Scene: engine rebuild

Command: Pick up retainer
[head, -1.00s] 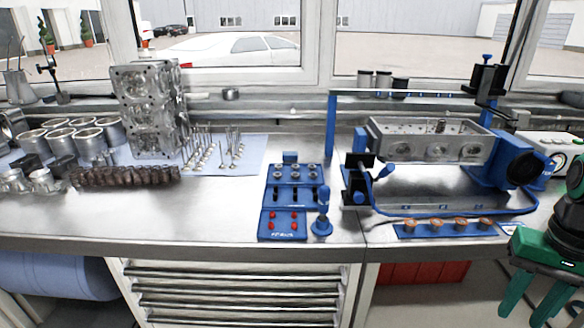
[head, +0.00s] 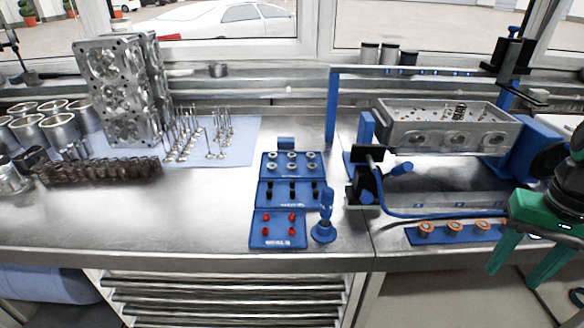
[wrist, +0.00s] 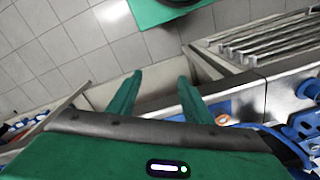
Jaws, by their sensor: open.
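A blue stepped tray (head: 254,215) stands on the bench near the middle of the head view. Its top step holds several small silver round parts (head: 291,168) that look like retainers. The middle step holds small black parts (head: 291,192), and the front step holds red ones (head: 292,230). My gripper (head: 512,274) is open and empty, right of the tray and in front of the bench edge. In the wrist view its green fingers (wrist: 160,80) are spread with nothing between them. The wrist view does not clearly show the tray.
A blue upright tool (head: 324,228) stands right of the tray. A blue fixture (head: 365,185) holds a cylinder head (head: 440,128). A blue strip (head: 478,240) carries copper-coloured round parts. Valves (head: 195,140) stand back left of the tray. Bare bench lies left of the tray (head: 190,215).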

